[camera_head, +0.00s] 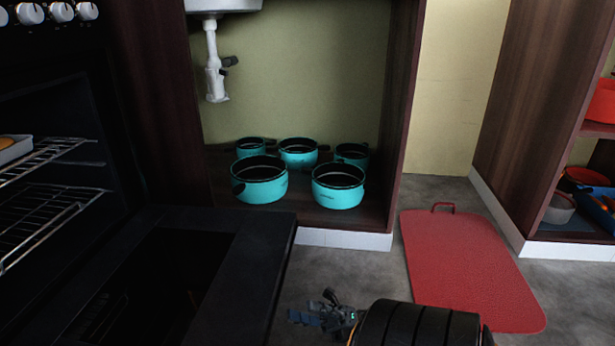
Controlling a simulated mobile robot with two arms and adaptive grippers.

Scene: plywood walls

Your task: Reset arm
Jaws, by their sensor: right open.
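My right gripper (312,307) shows at the bottom centre, at the end of my thick black forearm. It points left, is open, and has nothing visible in it. It is in front of the grey floor, beside the lowered black oven door (262,262). My left gripper is out of view.
The open oven on the left has wire racks (48,212) and a white dish (14,150). Several turquoise pots (340,190) stand in the open cabinet under the sink pipe (213,65). A red board (465,270) lies on the floor. Shelves with red cookware (602,100) stand right.

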